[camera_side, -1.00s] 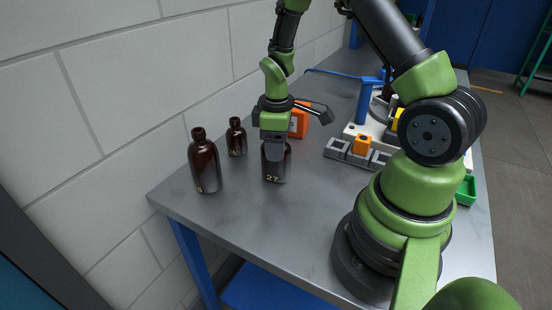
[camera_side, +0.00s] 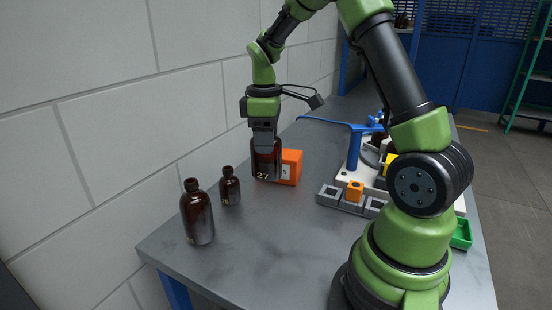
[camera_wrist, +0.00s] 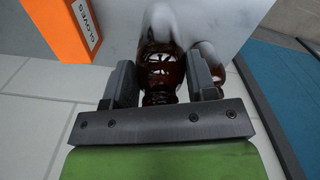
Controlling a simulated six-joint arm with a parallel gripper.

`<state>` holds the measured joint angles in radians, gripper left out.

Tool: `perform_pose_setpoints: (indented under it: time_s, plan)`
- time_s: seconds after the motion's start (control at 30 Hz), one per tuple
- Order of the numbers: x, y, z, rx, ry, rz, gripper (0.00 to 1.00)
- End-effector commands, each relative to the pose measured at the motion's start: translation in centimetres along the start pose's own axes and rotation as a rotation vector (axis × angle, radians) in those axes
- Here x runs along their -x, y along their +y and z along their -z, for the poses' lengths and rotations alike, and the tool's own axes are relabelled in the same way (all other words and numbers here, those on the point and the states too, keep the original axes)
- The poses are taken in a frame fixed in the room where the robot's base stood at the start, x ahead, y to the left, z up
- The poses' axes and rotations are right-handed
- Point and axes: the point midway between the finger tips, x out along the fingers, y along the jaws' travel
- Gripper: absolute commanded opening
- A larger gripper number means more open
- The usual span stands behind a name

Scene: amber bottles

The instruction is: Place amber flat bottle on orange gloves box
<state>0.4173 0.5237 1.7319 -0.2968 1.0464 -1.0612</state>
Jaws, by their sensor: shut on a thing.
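The amber flat bottle (camera_side: 264,166), marked 27, is upright in my gripper (camera_side: 265,139). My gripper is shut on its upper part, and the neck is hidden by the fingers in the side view. In the wrist view the bottle (camera_wrist: 160,72) shows between the two fingers of my gripper (camera_wrist: 163,85). The orange gloves box (camera_side: 291,166) stands on the table just right of and partly behind the bottle. Its labelled corner shows at the upper left of the wrist view (camera_wrist: 62,28). I cannot tell exactly how high the bottle is above the table.
A large round amber bottle (camera_side: 197,214) and a smaller one (camera_side: 230,186) stand at the left near the wall. A grey block rack (camera_side: 345,200) with an orange piece, a blue-armed fixture (camera_side: 354,148) and a green tray (camera_side: 461,234) are at the right. The front tabletop (camera_side: 250,250) is clear.

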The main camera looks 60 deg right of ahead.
Motion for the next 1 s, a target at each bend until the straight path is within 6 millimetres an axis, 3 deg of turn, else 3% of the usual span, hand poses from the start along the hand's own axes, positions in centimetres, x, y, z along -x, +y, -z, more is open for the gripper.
perform_pose_setpoints:
  time_s: [0.2,0.5,0.8,1.0]
  plan:
    - [2.4,6.1,0.3,-0.031,-0.017,-0.005,0.25]
    - [5.6,11.9,-1.4,-0.104,-0.011,-0.001,0.25]
    - [7.0,13.8,-2.7,-0.151,0.013,0.004,0.25]
    - [4.7,13.8,-2.7,-0.152,0.012,0.008,0.25]
